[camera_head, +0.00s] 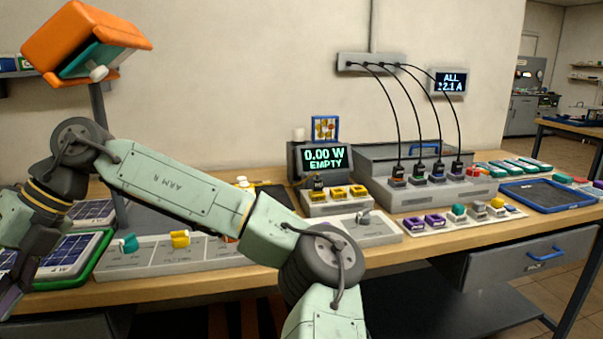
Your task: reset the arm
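My arm (180,180) is pale green with dark joints. It rises from the bottom centre, reaches across to the left, then bends down at the left edge. My gripper (12,292) is at the lower left edge, partly cut off by the picture border. It is over or in front of the green-rimmed tray (98,262) with solar panels. The fingertips are not clear, so I cannot tell whether it is open or shut, or whether it holds anything.
The wooden bench (440,233) carries a display reading 0.00 W EMPTY (325,158), a grey charging unit (440,190) with several black cables, and a blue tray (548,195). An orange lamp head (85,35) stands at upper left. A drawer (520,258) is below.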

